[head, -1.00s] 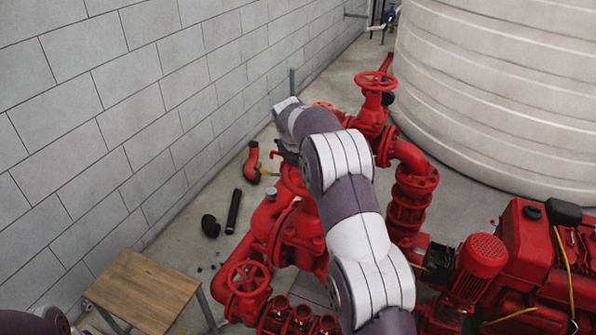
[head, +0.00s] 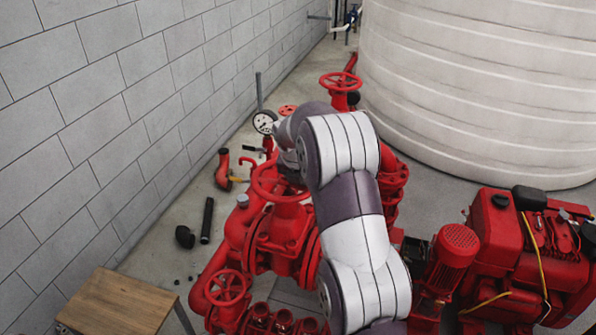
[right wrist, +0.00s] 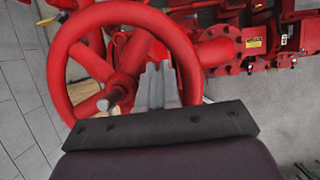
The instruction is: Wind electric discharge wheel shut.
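A red handwheel (head: 280,184) on the red pump pipework lies just below my right gripper (head: 287,162) in the head view. This wheel fills much of the right wrist view (right wrist: 68,62), with its grey stem end at the hub. My right gripper's slim grey fingers (right wrist: 160,85) show within the wheel's ring, close to its right side. Whether they touch a spoke or the rim is hidden. The finger gap is not clear. Other red handwheels stand behind (head: 340,82) and in front (head: 227,288); no label shows which is the electric discharge wheel. My left gripper is out of view.
A large white tank (head: 480,90) stands at the back right, and a block wall (head: 120,110) runs along the left. A red engine (head: 525,245) is at right. A wooden-topped stand (head: 118,303) is at front left. A black pipe (head: 207,220) lies on the floor.

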